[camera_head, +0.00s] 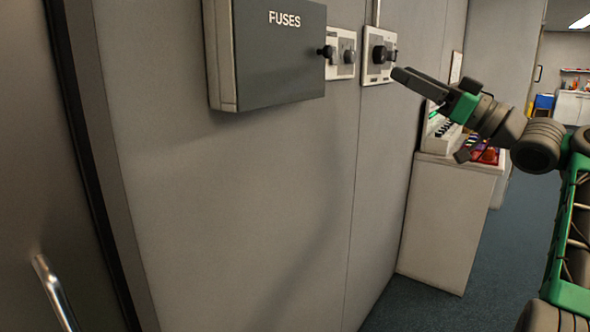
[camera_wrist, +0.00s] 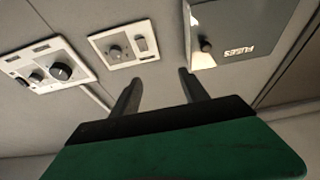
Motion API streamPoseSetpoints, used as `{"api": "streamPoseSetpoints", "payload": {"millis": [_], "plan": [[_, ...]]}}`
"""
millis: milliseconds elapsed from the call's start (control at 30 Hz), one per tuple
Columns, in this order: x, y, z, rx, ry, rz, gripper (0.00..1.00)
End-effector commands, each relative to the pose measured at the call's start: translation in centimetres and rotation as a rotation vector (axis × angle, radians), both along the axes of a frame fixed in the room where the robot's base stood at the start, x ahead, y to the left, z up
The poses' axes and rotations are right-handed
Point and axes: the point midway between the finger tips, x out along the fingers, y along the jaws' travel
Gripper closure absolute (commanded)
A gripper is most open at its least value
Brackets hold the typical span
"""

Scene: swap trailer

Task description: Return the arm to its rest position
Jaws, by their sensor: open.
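My gripper (camera_head: 398,73) is at the right of the head view, held in front of the wall and pointing left toward the control panels. In the wrist view my gripper (camera_wrist: 158,80) shows two dark fingers spread apart with nothing between them. The fingers look clear of the wall, though the exact gap is hard to tell. My arm reaches in from the right edge of the head view, bent at the wrist and elbow.
A grey fuse box (camera_head: 275,60) hangs on the wall. Beside it are a switch panel (camera_head: 350,50) and a knob panel (camera_head: 378,72). A white cabinet (camera_head: 445,225) with small items on top stands behind my arm. Blue floor (camera_head: 420,305) is open at lower right.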

Motion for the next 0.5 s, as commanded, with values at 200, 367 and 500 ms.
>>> {"api": "streamPoseSetpoints", "payload": {"millis": [200,367,500], "plan": [[2.1,1.4,1.3,-0.001,0.036,-0.046,0.48],[3.8,2.3,2.2,-0.006,0.075,-0.1,0.48],[5.8,2.9,2.8,-0.016,0.134,-0.173,0.48]]}}
